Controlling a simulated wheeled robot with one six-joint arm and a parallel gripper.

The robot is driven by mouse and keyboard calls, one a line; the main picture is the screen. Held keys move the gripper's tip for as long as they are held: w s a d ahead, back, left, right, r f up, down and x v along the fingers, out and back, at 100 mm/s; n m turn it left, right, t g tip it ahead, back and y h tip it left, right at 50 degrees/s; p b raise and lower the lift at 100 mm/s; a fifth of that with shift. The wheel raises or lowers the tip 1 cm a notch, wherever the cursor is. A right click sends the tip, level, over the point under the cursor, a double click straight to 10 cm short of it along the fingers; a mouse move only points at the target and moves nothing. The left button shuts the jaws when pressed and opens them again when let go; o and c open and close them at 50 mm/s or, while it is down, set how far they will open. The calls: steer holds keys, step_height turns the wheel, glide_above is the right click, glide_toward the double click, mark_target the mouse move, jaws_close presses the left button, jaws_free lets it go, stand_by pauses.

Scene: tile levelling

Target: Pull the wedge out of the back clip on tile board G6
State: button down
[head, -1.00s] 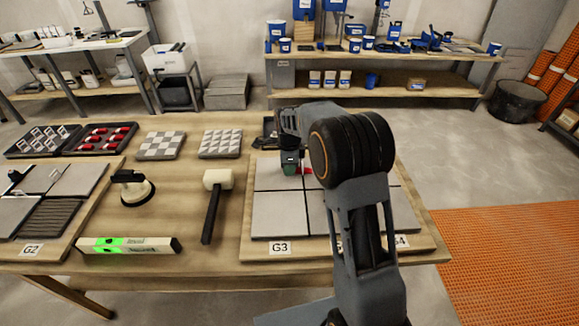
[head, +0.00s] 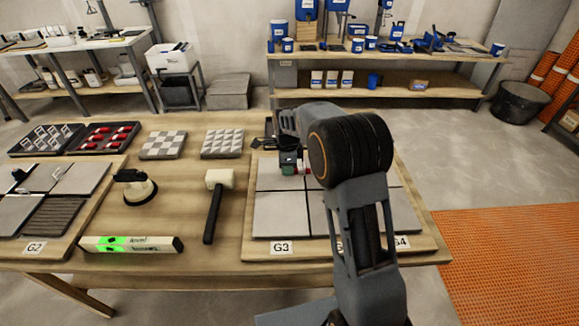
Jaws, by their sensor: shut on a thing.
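The tile board (head: 262,250) under my arm holds several grey tiles with dark joints between them. Its front labels read G3 and G4, with one between them mostly hidden by my arm; I see no G6. My gripper (head: 291,171) is low over the back of this board, pointing down, and is shut on a small red piece, which looks like the wedge (head: 306,168). Only a bit of the red shows, just right of the jaws. The back clip is hidden behind my gripper and arm, so I cannot tell whether the wedge is still in it.
A white-headed mallet (head: 213,205), a green-and-white level (head: 131,244) and a suction cup (head: 137,188) lie left of the board. Board G2 (head: 62,253) is at far left. Behind it are trays of clips (head: 45,139) and red wedges (head: 104,136).

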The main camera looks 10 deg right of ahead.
mark_target(273, 173)
steer(key=shift+w+a, duration=0.1)
steer(key=shift+a, duration=0.25)
steer(key=shift+w+a+r+p, duration=0.1)
steer(key=shift+a+p, duration=0.1)
steer(key=shift+a, duration=0.45)
steer(key=shift+w+a+f+p, duration=0.1)
steer(key=shift+w+a+p, duration=0.1)
steer(key=shift+a, duration=0.5)
steer(key=shift+w+a+r+p, duration=0.1)
steer(key=shift+a+p, duration=0.1)
steer(key=shift+a, duration=0.45)
steer(key=shift+r, duration=0.1)
step_height(273, 173, up, 6)
steer(key=p, duration=0.5)
